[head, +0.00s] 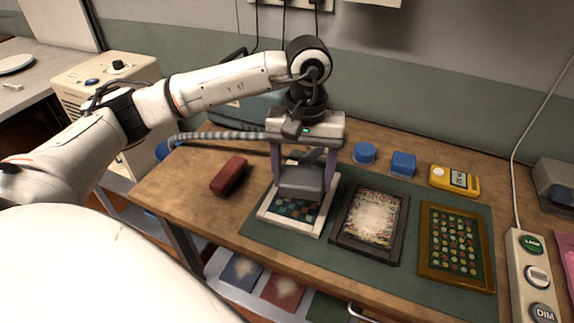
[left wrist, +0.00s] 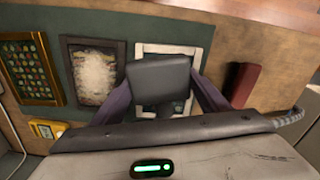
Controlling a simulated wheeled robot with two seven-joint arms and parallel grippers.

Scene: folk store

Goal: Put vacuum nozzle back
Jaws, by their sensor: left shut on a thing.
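My left gripper (head: 303,178) is shut on a dark grey block-shaped vacuum nozzle (head: 302,186), one purple finger on each side. The nozzle hangs over the white-framed picture (head: 265,215) and covers part of it. In the left wrist view the nozzle (left wrist: 158,80) sits between the purple fingers, with the white frame (left wrist: 207,35) behind it. A grey ribbed hose (head: 220,136) runs from the left towards my gripper; where it joins the nozzle is hidden. My right gripper is not in view.
On the green mat (head: 340,273) lie a dark-framed picture (head: 345,236) and a gold-framed one (head: 458,287). A dark red block (head: 229,176) lies left. Two blue pieces (head: 364,153), (head: 403,163) and a yellow meter (head: 455,180) stand behind. A teal case (head: 262,107) is behind my arm.

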